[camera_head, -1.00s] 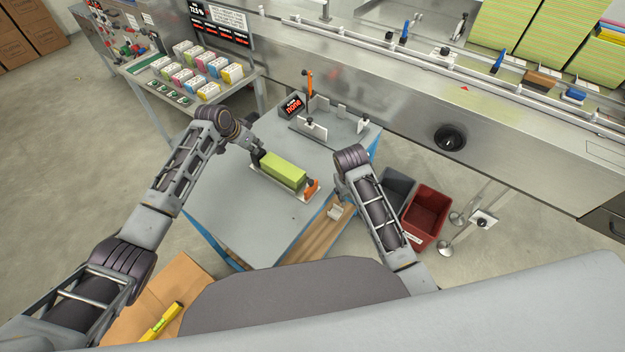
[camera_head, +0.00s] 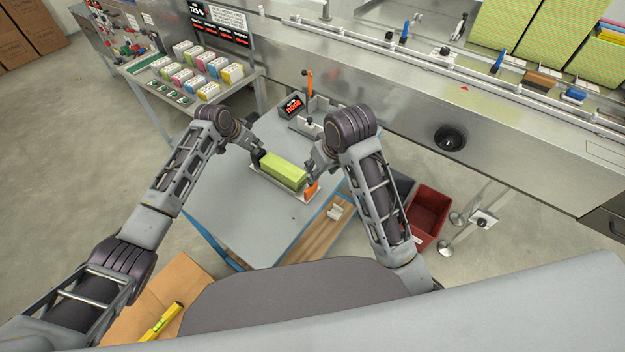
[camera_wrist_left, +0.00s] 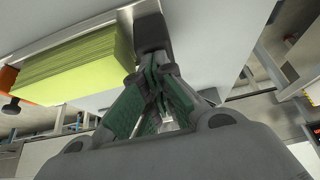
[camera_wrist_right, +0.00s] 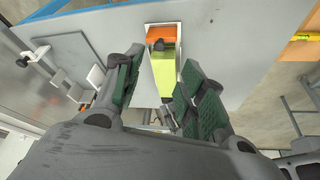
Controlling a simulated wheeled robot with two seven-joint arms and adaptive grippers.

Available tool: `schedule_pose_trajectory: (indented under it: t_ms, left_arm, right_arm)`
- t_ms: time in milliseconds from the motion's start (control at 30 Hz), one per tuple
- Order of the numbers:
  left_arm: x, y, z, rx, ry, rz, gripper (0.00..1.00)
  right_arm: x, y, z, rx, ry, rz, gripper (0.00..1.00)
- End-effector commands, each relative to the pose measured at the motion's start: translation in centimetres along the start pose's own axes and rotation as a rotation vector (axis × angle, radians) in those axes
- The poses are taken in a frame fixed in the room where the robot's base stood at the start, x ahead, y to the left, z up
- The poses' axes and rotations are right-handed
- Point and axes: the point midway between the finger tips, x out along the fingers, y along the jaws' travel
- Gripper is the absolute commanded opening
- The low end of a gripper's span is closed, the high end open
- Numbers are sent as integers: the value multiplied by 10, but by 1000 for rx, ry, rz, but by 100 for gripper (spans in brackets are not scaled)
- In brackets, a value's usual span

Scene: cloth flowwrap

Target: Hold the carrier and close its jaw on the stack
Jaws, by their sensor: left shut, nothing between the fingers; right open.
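A yellow-green stack (camera_head: 284,171) lies on the pale flat carrier (camera_head: 273,185) on the grey table. The carrier's orange jaw (camera_head: 311,189) is at its right end, and the right wrist view shows this jaw (camera_wrist_right: 161,35) with a dark knob (camera_wrist_right: 159,45). My left gripper (camera_head: 257,160) is shut and empty at the carrier's left end, beside a dark block (camera_wrist_left: 150,32). My right gripper (camera_head: 312,169) is over the jaw end. In the right wrist view it (camera_wrist_right: 162,65) is open, with the stack's end and jaw showing beyond its fingers. Contact cannot be told.
A metal fixture (camera_head: 303,128) with an orange lever and a small display (camera_head: 292,106) stands at the table's back. A red bin (camera_head: 427,212) is on the floor to the right. The table's left and front area is clear.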

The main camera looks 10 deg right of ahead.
Motion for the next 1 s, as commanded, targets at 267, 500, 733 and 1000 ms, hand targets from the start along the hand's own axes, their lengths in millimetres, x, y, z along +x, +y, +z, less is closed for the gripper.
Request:
schedule_pose_trajectory:
  t_ms: [267,500,733,1000]
  left_arm:
    - [4,2,6,-2,-13,4,0]
    - [4,2,6,-2,-13,4,0]
    - [4,2,6,-2,-13,4,0]
    - [4,1,6,-2,-12,4,0]
  right_arm:
    - [1,0,0,1,-1,0,40]
    - [11,0,0,1,-3,0,40]
    - [35,0,1,1,-4,-1,40]
    - [71,0,1,2,-3,0,40]
